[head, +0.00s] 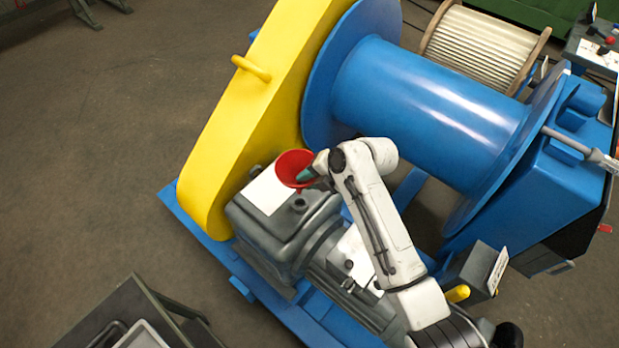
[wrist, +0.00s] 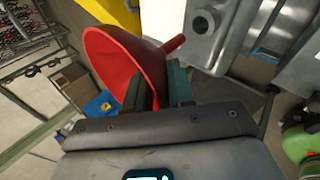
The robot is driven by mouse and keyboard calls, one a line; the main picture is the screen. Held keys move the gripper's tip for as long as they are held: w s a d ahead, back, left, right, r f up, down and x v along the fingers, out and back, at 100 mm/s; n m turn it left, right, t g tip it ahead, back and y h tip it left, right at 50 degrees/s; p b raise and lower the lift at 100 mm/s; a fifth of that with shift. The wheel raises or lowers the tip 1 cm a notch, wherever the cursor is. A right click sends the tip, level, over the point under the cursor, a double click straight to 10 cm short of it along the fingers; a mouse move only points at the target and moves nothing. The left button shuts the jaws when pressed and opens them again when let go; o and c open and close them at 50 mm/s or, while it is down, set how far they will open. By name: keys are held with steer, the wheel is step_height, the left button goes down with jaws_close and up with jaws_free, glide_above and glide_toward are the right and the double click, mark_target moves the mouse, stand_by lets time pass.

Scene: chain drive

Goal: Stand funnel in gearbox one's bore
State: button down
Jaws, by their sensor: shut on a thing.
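My gripper (head: 308,174) is shut on the red funnel (head: 292,166), with its wide mouth facing up in the head view. The funnel is above the grey gearbox (head: 262,238), near the white sheet on its top. In the wrist view the funnel (wrist: 125,62) sits between the finger pads (wrist: 162,88), its spout pointing up and right towards the grey gearbox casing (wrist: 228,30). The spout tip shows free, apart from a dark round opening (wrist: 202,23) that looks like the bore. In the head view a dark round spot (head: 299,204) shows on the gearbox top.
A tall yellow guard (head: 245,115) stands beside the gearbox on the left. A blue drum (head: 430,105) stands behind and right of it. A blue base frame (head: 243,287) runs underneath. A dark cart (head: 110,320) is at lower left. Open floor lies left.

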step_height(320, 180, down, 8)
steer(key=b, duration=0.7)
steer(key=shift+f+b, duration=0.2)
steer(key=shift+b, duration=0.15)
steer(key=shift+f+b, duration=0.25)
steer(key=shift+b, duration=0.05)
stand_by(0.6)
steer(key=c, duration=0.9)
jaws_free()
steer(key=shift+p+v, duration=3.05)
steer(key=shift+v, duration=0.95)
steer(key=s+d+m+g+h, duration=0.1)
steer(key=s+d+m+h, duration=0.1)
steer(key=s+d+m, duration=0.4)
steer(key=s+d+m+g+h, duration=0.1)
steer(key=s+d+m, duration=0.5)
steer(key=s+m, duration=0.8)
steer(key=s+d+m+h, duration=0.4)
steer(key=s+d+m, duration=0.3)
steer(key=s+m, duration=0.3)
steer(key=shift+s+d+f+g+p, duration=0.1)
steer(key=shift+s+g+p, duration=0.1)
steer(key=shift+s, duration=0.95)
steer(key=shift+s+f+g+p, duration=0.1)
steer(key=shift+s+g, duration=0.1)
steer(key=shift+s, duration=0.95)
